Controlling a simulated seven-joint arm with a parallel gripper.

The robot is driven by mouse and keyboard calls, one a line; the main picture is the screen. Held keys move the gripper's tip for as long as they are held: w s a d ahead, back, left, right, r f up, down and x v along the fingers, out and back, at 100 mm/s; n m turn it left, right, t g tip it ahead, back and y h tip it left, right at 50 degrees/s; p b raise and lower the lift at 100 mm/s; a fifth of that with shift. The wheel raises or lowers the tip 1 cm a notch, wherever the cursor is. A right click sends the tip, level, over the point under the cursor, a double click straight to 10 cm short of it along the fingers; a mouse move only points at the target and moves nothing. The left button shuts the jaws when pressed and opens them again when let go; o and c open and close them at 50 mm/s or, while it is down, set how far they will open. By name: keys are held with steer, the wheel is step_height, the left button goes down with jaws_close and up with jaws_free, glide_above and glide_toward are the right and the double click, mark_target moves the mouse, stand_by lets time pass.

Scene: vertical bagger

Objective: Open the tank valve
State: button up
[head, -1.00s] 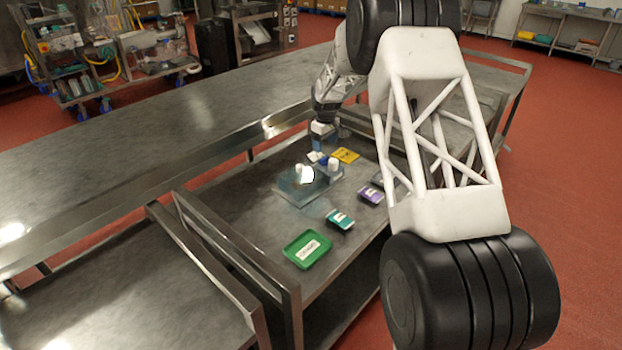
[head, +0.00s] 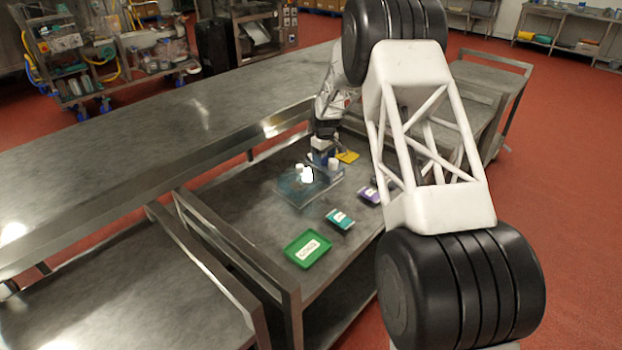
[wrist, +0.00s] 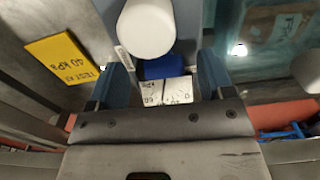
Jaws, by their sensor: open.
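A clear bluish tank-like box (head: 290,188) with white caps (head: 307,175) stands on the cart. A separate white knob (head: 333,163) stands at its right end. In the wrist view a large white round knob (wrist: 146,28) lies just beyond my fingertips, with a blue part (wrist: 160,67) and a printed white label (wrist: 167,91) below it. My gripper (wrist: 164,74) is open, its two blue fingers either side of the blue part and label. I cannot tell which part is the tank valve. In the head view my gripper (head: 323,152) is over the far end of the box, partly hiding it.
Green (head: 307,250), teal (head: 340,219) and purple (head: 369,195) labelled items lie on the cart (head: 240,215). A long steel table (head: 130,130) runs beside it.

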steer(key=c, duration=0.9)
